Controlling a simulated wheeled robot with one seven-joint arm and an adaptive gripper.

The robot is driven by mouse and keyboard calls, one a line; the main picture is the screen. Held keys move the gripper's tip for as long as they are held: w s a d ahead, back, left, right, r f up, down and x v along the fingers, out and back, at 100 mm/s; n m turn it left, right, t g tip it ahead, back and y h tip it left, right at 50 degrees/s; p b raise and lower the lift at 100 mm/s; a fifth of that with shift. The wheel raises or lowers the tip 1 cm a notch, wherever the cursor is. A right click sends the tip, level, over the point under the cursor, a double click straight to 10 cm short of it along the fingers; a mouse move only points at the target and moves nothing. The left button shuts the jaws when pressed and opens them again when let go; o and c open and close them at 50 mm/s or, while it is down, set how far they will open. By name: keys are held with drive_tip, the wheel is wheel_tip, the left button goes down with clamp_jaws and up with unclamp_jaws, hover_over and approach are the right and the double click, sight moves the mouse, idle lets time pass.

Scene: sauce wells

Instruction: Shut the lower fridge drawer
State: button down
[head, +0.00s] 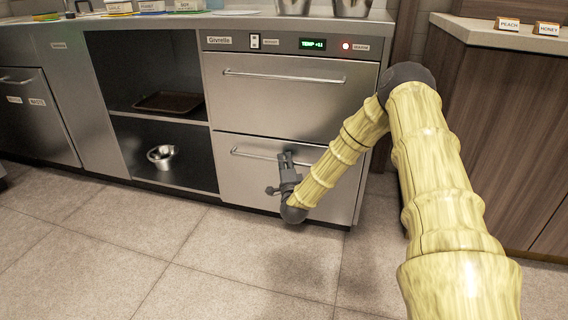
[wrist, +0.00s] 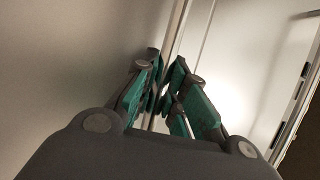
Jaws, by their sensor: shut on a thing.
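The lower fridge drawer (head: 240,182) is a plain steel front beneath the upper drawer (head: 285,100). In the head view its front looks flush or nearly flush with the cabinet; I cannot tell whether a small gap is left. Its handle (head: 252,154) is a thin horizontal bar near its top edge. My gripper (head: 285,160) is at this bar, right of its middle. In the wrist view the green-padded fingers (wrist: 166,78) are shut around the bar (wrist: 178,36), which runs between them. My gripper hides part of the drawer front and the handle's right part.
Left of the drawers is an open shelf bay with a dark tray (head: 168,102) and a metal bowl (head: 161,156). A wooden counter (head: 500,120) stands at the right. The tiled floor (head: 240,265) before the drawers is clear.

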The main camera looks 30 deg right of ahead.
drive_tip(key=shift+w+d+r, duration=0.1)
drive_tip(key=shift+w+d, duration=0.3)
drive_tip(key=shift+d, duration=0.1)
drive_tip(key=c, duration=1.7)
unclamp_jaws()
drive_tip(key=v, duration=1.2)
drive_tip(key=shift+f, duration=0.25)
